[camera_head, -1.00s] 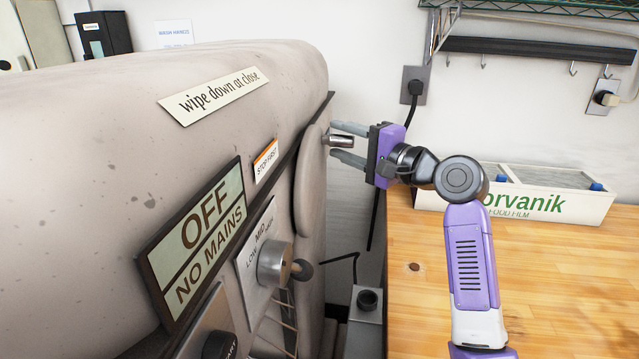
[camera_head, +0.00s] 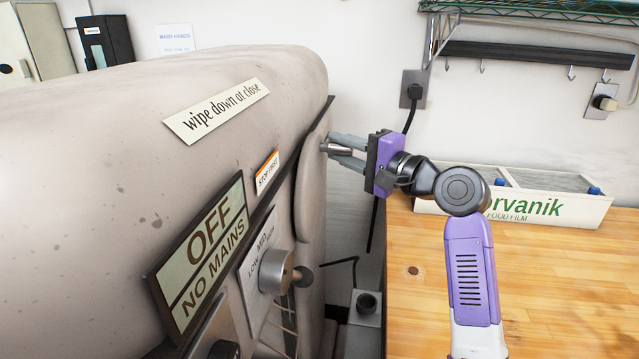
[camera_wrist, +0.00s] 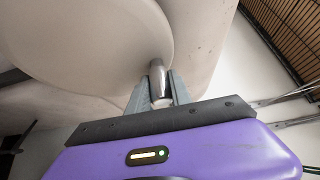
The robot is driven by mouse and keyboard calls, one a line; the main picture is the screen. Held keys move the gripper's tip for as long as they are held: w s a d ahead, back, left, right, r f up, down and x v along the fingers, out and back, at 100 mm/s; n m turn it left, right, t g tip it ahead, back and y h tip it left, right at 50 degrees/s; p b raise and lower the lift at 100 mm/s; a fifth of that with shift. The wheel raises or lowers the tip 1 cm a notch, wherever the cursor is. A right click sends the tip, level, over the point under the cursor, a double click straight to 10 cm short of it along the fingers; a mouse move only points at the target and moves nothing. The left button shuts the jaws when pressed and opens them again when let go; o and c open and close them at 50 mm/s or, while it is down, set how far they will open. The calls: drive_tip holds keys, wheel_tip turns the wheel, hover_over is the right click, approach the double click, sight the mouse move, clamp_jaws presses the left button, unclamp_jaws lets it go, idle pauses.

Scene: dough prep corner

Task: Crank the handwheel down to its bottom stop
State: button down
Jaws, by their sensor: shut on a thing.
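The handwheel (camera_head: 313,180) is a pale beige disc on the side of the big beige mixer, seen nearly edge-on in the head view. In the wrist view its face (camera_wrist: 85,45) fills the upper left. A short metal crank handle (camera_wrist: 157,78) sticks out near the disc's edge. My gripper (camera_head: 345,151) has a purple body and grey fingers. It is shut on the handle, with one finger on each side of it. The handle's tip shows between the fingers in the wrist view. The bottom stop cannot be made out.
A wooden worktop (camera_head: 420,300) lies to the right, with a white food-film box (camera_head: 545,210) at its back. A wire shelf (camera_head: 530,12) and a hook rail (camera_head: 540,48) are on the wall above. A speed knob (camera_head: 275,272) juts from the mixer front below the wheel.

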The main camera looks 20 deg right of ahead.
drive_tip(key=shift+s+a+r+p, duration=0.1)
drive_tip(key=shift+s+a+p, duration=0.4)
drive_tip(key=shift+s+p, duration=0.3)
drive_tip(key=c, duration=1.2)
unclamp_jaws()
drive_tip(key=shift+v, duration=0.85)
drive_tip(key=shift+p+v, duration=0.95)
drive_tip(key=shift+v, duration=1.7)
